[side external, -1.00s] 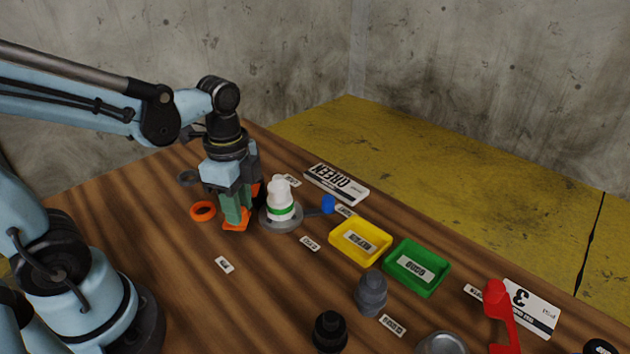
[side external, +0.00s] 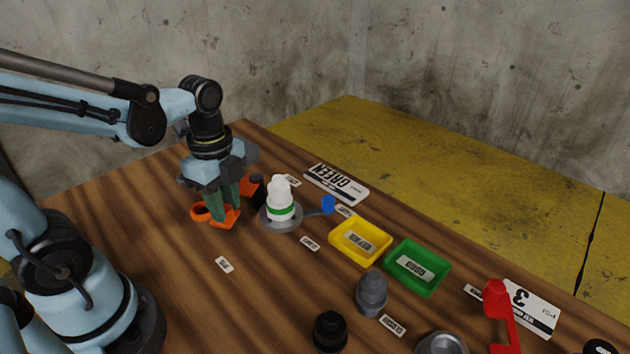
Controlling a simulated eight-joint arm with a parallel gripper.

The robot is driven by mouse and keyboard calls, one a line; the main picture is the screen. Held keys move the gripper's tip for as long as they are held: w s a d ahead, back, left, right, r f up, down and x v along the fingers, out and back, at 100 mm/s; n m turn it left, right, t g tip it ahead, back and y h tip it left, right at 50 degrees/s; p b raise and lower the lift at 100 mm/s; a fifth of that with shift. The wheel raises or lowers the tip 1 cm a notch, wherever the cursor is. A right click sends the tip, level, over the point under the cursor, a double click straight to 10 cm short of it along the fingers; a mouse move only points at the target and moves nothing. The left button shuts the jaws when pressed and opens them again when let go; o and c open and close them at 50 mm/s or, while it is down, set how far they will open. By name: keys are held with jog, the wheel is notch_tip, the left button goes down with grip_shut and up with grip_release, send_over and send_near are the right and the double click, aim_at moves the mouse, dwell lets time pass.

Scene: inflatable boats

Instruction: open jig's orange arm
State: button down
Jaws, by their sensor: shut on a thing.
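My gripper (side external: 222,218) is low over the table at the left, with green fingers pointing down. Its fingers are close together on an orange part (side external: 229,216), which I take to be the jig's orange arm; they hide much of it. The jig's round grey base (side external: 281,223) stands just to the right, with a white piece (side external: 280,196) with a green band upright on it. A blue-ended arm (side external: 327,205) sticks out from the base's right side.
An orange ring (side external: 198,213) lies left of the fingers. An orange upright part (side external: 248,184) and a dark cylinder (side external: 258,188) stand behind. Yellow (side external: 345,256) and green (side external: 402,280) trays lie to the right.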

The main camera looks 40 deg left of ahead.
jog(key=shift+a, duration=0.15)
jog(key=c, duration=1.1)
grip_release()
jog(key=shift+r, duration=6.05)
jog(key=w+d+f+n+t, duration=0.1)
jog(key=f+n+t, duration=0.1)
jog(key=n, duration=0.3)
jog(key=w+d+f+n+t, duration=0.1)
jog(key=w+f+n+t, duration=0.1)
jog(key=n, duration=0.3)
jog(key=w+d+f+n+t, duration=0.1)
jog(key=f+n+t, duration=0.2)
jog(key=n, duration=0.1)
jog(key=shift+w+d+f+n, duration=0.1)
jog(key=shift+w+d+n, duration=0.05)
jog(key=shift+n, duration=0.25)
